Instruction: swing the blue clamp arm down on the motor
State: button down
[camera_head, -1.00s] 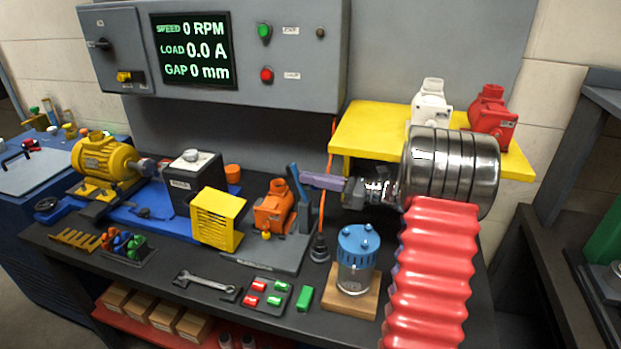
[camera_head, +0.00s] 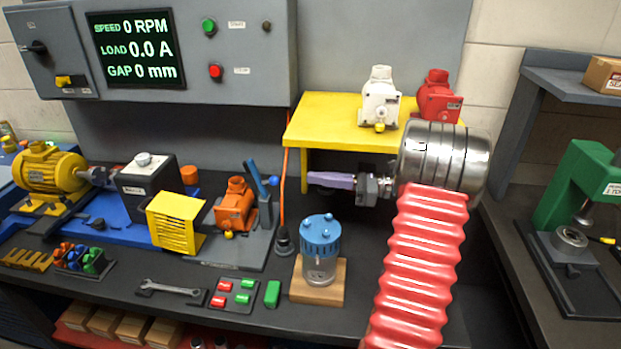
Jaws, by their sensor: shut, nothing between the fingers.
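The blue clamp arm (camera_head: 256,180) stands raised, its top leaning a little left, beside the orange motor (camera_head: 235,207).
A blue-lidded jar (camera_head: 321,240) on a wooden block stands below my gripper. An orange cord (camera_head: 283,185) hangs between clamp and gripper. White (camera_head: 380,100) and red (camera_head: 438,98) motors stand on the yellow shelf (camera_head: 320,118). A yellow guard (camera_head: 176,222) stands left of the orange motor.

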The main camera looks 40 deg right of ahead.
jog(key=shift+d, duration=0.1)
jog(key=s+f+m+t+h, duration=0.1)
jog(key=s+f+m+t, duration=0.2)
jog(key=m, duration=0.8)
jog(key=s+f+m+t+h, duration=0.2)
jog(key=f+m, duration=0.3)
jog(key=m, duration=0.6)
jog(key=shift+s+a+f+m+t+h, duration=0.2)
jog(key=shift+s+m+t+h, duration=0.15)
jog(key=shift+s+t, duration=0.4)
jog(key=shift+s, duration=0.15)
jog(key=shift+r, duration=0.1)
jog(key=x, duration=1.4)
